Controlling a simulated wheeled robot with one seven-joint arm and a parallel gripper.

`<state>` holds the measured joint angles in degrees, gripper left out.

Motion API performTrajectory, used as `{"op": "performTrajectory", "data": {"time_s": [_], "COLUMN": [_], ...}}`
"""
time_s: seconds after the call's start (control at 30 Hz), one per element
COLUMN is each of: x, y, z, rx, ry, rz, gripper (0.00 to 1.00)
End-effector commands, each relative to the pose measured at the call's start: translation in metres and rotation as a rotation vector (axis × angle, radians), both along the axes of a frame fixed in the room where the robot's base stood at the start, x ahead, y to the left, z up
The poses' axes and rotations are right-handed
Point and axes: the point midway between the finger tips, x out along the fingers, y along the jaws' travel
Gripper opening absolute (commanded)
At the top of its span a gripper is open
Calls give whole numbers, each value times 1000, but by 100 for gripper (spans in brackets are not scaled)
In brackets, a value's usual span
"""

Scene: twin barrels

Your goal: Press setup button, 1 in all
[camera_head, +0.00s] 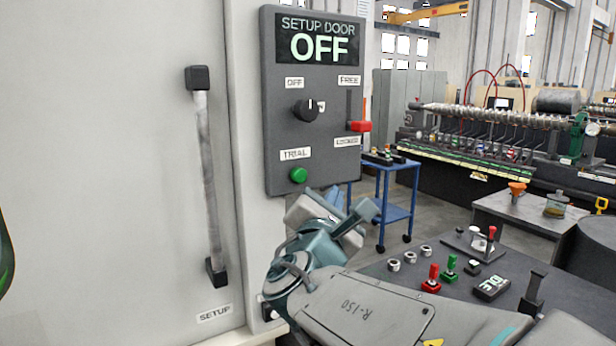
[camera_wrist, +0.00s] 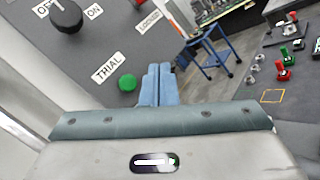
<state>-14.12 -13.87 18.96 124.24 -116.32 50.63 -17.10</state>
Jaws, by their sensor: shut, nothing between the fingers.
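A grey control panel (camera_head: 325,150) hangs on the pale wall, its display reading "SETUP DOOR OFF". A round green button (camera_head: 299,175) sits low on it under a "TRIAL" label. The button also shows in the wrist view (camera_wrist: 127,83), just left of my fingers. My gripper (camera_wrist: 159,66) is shut and empty, its two blue fingers side by side. In the head view my gripper (camera_head: 334,194) is below and right of the button, partly hidden by my wrist. In the wrist view a gap shows between the fingers and the button.
The panel also bears a black knob (camera_head: 305,110) and a red slide handle (camera_head: 360,126) near the lower label. A door with a tall handle (camera_head: 207,170) and a "SETUP" label is at left. A blue cart (camera_head: 397,190) and a dark table with controls (camera_head: 400,262) stand at right.

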Motion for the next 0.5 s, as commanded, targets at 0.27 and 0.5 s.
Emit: {"op": "performTrajectory", "data": {"time_s": [0.27, 0.5], "x": [17, 45], "y": [11, 31], "z": [1, 2], "rx": [1, 1], "ry": [4, 4], "rz": [2, 2], "gripper": [0, 0]}}
